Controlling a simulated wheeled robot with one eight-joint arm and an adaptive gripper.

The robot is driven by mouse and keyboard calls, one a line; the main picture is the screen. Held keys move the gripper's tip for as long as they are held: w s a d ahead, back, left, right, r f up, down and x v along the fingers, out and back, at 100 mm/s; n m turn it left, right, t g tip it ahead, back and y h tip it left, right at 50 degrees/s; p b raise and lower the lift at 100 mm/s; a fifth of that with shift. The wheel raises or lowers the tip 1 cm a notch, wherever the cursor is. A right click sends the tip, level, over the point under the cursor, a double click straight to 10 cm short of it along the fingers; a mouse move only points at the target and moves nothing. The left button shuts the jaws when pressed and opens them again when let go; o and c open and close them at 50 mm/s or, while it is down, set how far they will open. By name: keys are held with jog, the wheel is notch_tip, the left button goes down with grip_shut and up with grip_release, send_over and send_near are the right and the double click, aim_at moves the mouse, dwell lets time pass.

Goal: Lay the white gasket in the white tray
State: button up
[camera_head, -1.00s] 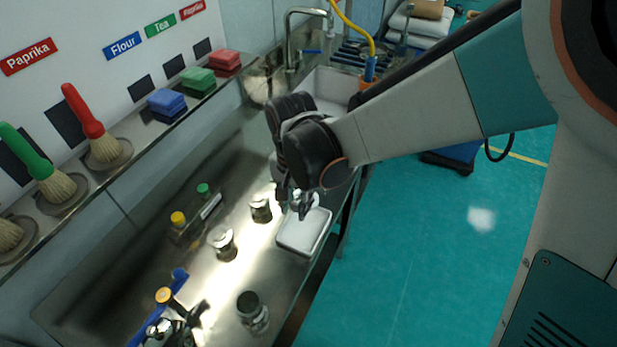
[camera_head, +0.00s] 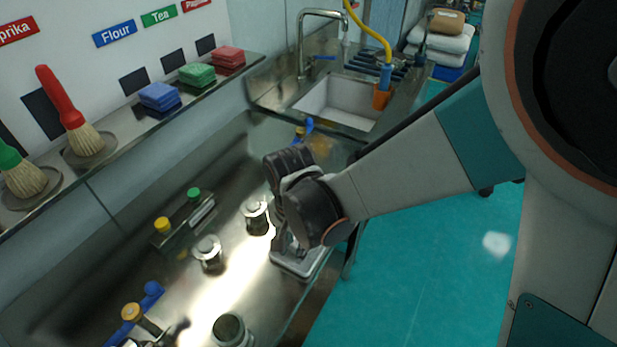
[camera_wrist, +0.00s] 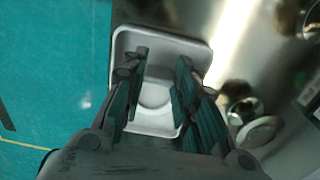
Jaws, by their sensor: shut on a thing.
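The white tray (camera_head: 312,262) lies at the right edge of the steel bench, largely covered by my gripper (camera_head: 292,246). In the wrist view the tray (camera_wrist: 122,52) is a rounded rectangle with a raised rim, directly below my gripper (camera_wrist: 164,72). A pale, round-edged piece, seemingly the white gasket (camera_wrist: 155,95), shows between my two fingers, which are shut on it over the tray. White on white makes its outline faint. I cannot tell whether it touches the tray floor. In the head view the gasket is hidden.
Metal cylinders (camera_head: 208,253) and (camera_head: 256,216) stand on the bench left of the tray. A small rack with yellow and green caps (camera_head: 182,222) is farther left. The sink (camera_head: 340,100) is behind. Open teal floor (camera_head: 430,260) lies right of the bench.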

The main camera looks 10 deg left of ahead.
jog(key=shift+s+r, duration=0.1)
jog(key=o, duration=0.9)
notch_tip(320, 180, up, 12)
jog(key=p, duration=0.8)
jog(key=shift+s+p, duration=0.1)
jog(key=shift+p, duration=0.25)
